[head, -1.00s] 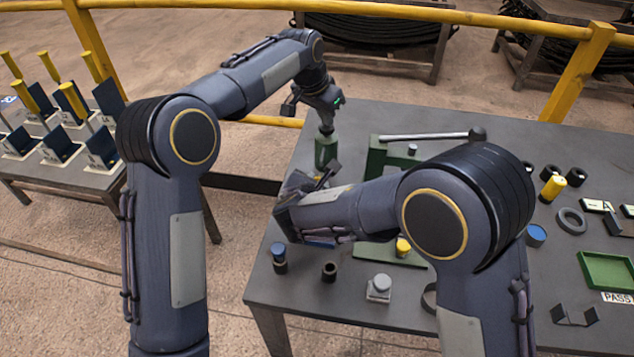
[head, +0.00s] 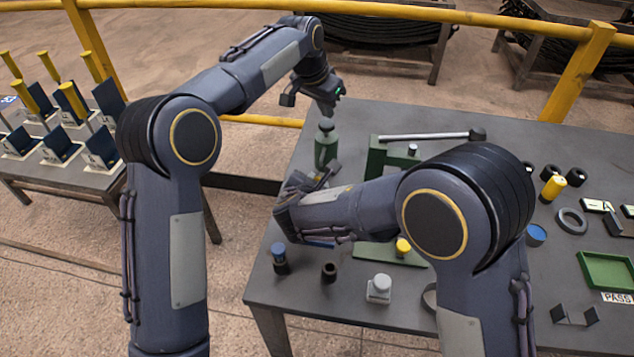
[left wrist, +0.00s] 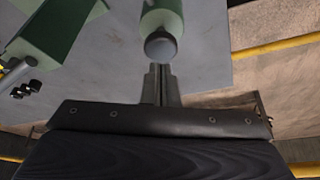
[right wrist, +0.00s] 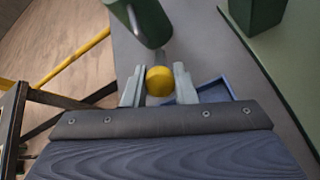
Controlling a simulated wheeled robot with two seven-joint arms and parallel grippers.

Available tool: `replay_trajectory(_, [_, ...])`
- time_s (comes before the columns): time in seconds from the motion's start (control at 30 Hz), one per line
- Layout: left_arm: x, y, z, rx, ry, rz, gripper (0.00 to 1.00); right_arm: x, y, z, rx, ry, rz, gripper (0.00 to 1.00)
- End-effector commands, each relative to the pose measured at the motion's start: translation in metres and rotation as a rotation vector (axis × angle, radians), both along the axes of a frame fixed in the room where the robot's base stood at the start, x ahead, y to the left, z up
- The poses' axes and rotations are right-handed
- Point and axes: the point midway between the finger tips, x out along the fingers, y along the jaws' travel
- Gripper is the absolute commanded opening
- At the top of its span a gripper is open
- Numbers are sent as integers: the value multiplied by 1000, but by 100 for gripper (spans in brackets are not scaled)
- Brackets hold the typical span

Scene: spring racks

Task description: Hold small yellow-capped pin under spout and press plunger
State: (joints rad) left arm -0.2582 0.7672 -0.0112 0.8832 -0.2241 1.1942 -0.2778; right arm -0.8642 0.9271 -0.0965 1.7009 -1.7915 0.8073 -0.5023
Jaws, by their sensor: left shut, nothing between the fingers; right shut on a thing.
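The green oiler bottle (head: 326,152) stands upright at the table's left side, its dark plunger top (head: 326,127) uncovered. My left gripper (head: 327,112) is shut and empty just above the plunger. In the left wrist view its fingertips (left wrist: 160,72) point at the grey plunger top (left wrist: 160,48), with a small gap apparent. My right gripper (right wrist: 158,88) is shut on the small yellow-capped pin (right wrist: 160,81), beside the green bottle (right wrist: 148,20). The spout and the pin's lower part are not clear. In the head view my right arm hides the pin.
A blue tray (right wrist: 216,91) lies below the right gripper. A green lever press (head: 377,160) stands right of the bottle. A yellow rail (head: 260,119) runs behind the table.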

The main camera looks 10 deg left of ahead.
Motion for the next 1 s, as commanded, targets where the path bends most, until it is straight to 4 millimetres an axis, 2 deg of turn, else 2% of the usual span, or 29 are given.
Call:
replay_trajectory(0.5, [0, -1, 50, 0, -1, -2, 0, 0, 0, 0, 0, -1, 0, 8])
replay_trajectory(1.0, [0, 0, 56, 0, 0, -1, 0, 0, 0, 0, 0, -1, 0, 8])
